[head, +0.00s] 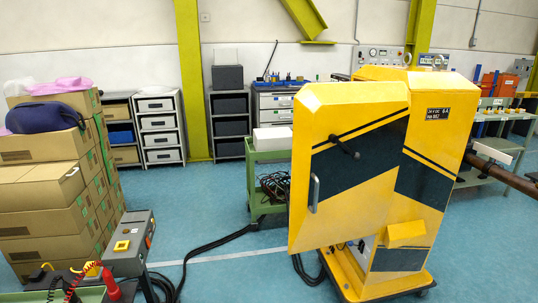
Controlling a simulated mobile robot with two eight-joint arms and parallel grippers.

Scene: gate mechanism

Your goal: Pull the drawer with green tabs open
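I cannot make out a drawer with green tabs in the head view. A grey shelf unit with several light drawers (159,126) stands at the back left; no green tabs show on it. A grey cabinet with drawers (275,107) stands at the back middle, partly hidden by a green cart and a yellow machine. A yellow gate machine (424,150) stands at the right, with a large yellow panel (345,165) that has a grey handle (313,194) and a dark knob. Neither of my grippers is in view.
Stacked cardboard boxes (45,205) fill the left. A grey control box with a yellow button (128,243) stands at the lower left by red and black cables. A green cart (266,180) stands beside the machine. Black cables cross the blue floor (215,275), which is otherwise open in the middle.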

